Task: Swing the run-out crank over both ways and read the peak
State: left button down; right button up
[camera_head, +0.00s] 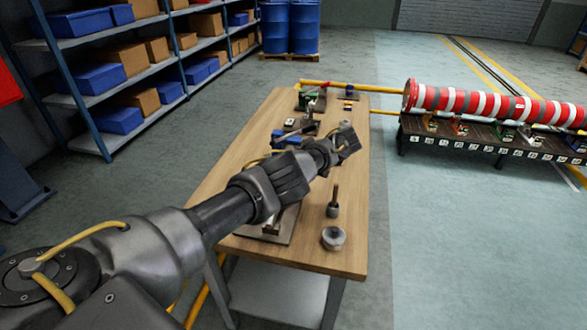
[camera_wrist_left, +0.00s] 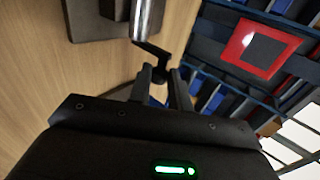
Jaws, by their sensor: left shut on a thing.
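My left gripper (camera_wrist_left: 163,84) is shut on the crank knob (camera_wrist_left: 160,75), with one finger on each side of it in the left wrist view. The knob hangs on a short dark crank arm (camera_wrist_left: 151,49), which joins a shiny metal shaft (camera_wrist_left: 147,18). A dark grey base plate (camera_wrist_left: 96,22) lies near the shaft on the wooden table. In the head view my left arm reaches across the table and its fingertips cannot be made out. No dial face or pointer is readable in either view. My right gripper is not in view.
The wooden table (camera_head: 245,170) carries a metal plate fixture (camera_head: 272,226), an upright pin in a base (camera_head: 333,208), a round metal part (camera_head: 333,238), and small devices at the far end. A striped red-white roller (camera_head: 490,104) lies right; shelves (camera_head: 105,60) stand left.

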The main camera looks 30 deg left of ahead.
pick_arm(q)
jog(key=c, duration=1.3)
grip_release()
